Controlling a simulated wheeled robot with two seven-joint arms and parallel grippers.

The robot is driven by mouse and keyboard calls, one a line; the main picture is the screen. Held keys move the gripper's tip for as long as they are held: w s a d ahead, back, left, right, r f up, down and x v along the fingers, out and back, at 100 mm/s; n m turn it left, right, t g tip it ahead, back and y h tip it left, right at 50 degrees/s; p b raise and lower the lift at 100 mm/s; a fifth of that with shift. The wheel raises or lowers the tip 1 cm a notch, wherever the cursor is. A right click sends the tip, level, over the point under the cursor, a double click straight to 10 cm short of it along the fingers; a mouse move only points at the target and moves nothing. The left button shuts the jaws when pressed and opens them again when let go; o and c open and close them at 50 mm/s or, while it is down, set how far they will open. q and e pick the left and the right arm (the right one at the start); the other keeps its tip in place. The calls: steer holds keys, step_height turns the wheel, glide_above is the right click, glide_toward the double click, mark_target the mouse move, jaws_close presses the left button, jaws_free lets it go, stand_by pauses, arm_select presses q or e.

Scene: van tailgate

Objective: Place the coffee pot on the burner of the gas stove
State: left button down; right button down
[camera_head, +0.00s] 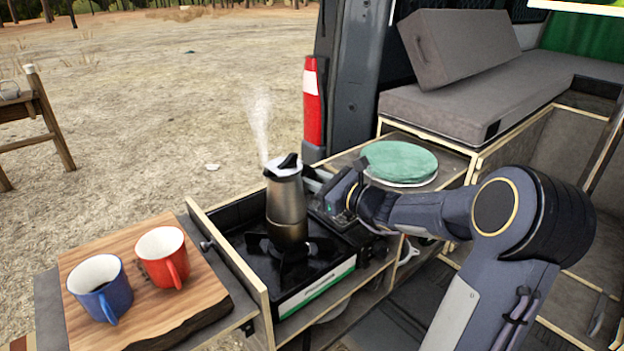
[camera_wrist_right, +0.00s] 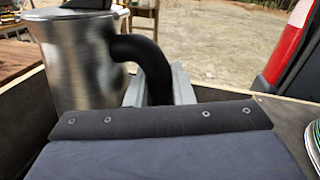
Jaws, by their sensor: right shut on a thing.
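The coffee pot (camera_head: 287,207) is silver with a dark lid knob, and steam rises from it. It stands upright over the burner (camera_head: 285,250) of the black gas stove (camera_head: 318,288); I cannot tell whether its base touches the supports. My right gripper (camera_head: 316,183) comes from the right and is shut on the pot's black handle. In the right wrist view the pot (camera_wrist_right: 75,62) is at the left and its handle (camera_wrist_right: 152,68) lies between the fingers (camera_wrist_right: 157,88). My left gripper is not in view.
A wooden board (camera_head: 150,290) at the left holds a blue mug (camera_head: 100,288) and a red mug (camera_head: 162,256). A thin upright panel (camera_head: 232,262) separates the board from the stove. Plates under a green cloth (camera_head: 400,161) lie behind my right wrist. The van's post is behind.

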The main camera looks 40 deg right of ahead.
steer(key=shift+r, duration=0.1)
steer(key=shift+s+a+f+b, duration=0.1)
steer(key=shift+f+b, duration=0.55)
steer(key=shift+f, duration=0.1)
steer(key=c, duration=1.6)
jaws_free()
steer(key=shift+f, duration=0.15)
steer(key=o, duration=0.3)
steer(key=shift+o, duration=0.2)
steer(key=shift+r, duration=0.3)
